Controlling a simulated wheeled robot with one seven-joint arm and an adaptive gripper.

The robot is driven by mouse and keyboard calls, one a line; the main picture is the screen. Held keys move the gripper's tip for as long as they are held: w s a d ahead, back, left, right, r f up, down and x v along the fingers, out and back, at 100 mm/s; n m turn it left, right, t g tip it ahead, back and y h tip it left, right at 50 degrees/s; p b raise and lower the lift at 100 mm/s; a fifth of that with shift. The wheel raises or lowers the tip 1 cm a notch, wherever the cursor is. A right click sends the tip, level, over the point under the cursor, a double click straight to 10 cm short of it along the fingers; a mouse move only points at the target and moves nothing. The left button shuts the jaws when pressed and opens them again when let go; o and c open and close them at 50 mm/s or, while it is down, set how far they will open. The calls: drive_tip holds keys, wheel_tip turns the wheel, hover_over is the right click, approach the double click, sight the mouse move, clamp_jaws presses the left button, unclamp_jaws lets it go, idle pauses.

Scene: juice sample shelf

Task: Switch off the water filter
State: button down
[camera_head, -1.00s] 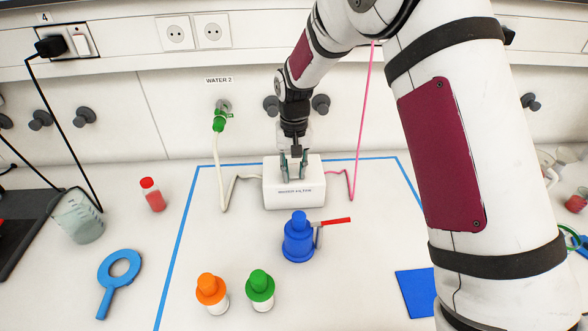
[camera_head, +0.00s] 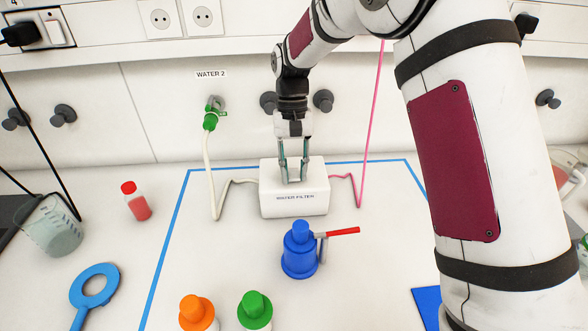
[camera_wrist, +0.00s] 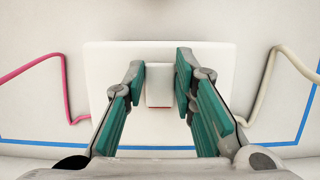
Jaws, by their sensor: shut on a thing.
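The white box labelled water filter (camera_head: 280,203) stands on the bench inside a blue tape outline. A white line joins its left side and a pink line its right side in the head view. My gripper (camera_head: 293,179) points down at the top of the box. In the wrist view the box (camera_wrist: 110,75) lies below my gripper (camera_wrist: 163,92). Its green-padded fingers are shut on a small white block (camera_wrist: 159,86) on top of the box, one finger on each side. I cannot read a switch position or any on/off mark.
A blue bottle (camera_head: 300,256) with a red-handled valve stands just in front of the filter. Orange-capped (camera_head: 196,312) and green-capped (camera_head: 255,310) bottles stand nearer. A red bottle (camera_head: 137,203), a beaker (camera_head: 50,228) and a blue ring tool (camera_head: 94,290) are at left. A WATER 2 tap (camera_head: 211,114) is behind.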

drive_tip(key=c, duration=1.3)
unclamp_jaws()
drive_tip(key=v, duration=1.2)
drive_tip(key=s+d+r+t, duration=0.4)
drive_tip(key=s+d+r, duration=0.55)
drive_tip(key=s, duration=0.35)
drive_tip(key=s+d+f+t, duration=0.1)
drive_tip(key=s+d, duration=0.1)
drive_tip(key=s, duration=0.4)
drive_tip(key=s+d+f+t, duration=0.1)
drive_tip(key=s+t, duration=0.1)
drive_tip(key=s, duration=0.4)
drive_tip(key=s+d+f+t, duration=0.1)
drive_tip(key=s+d, duration=0.1)
drive_tip(key=s, duration=0.4)
drive_tip(key=shift+d+f+t, duration=0.1)
drive_tip(key=shift+d+t, duration=0.2)
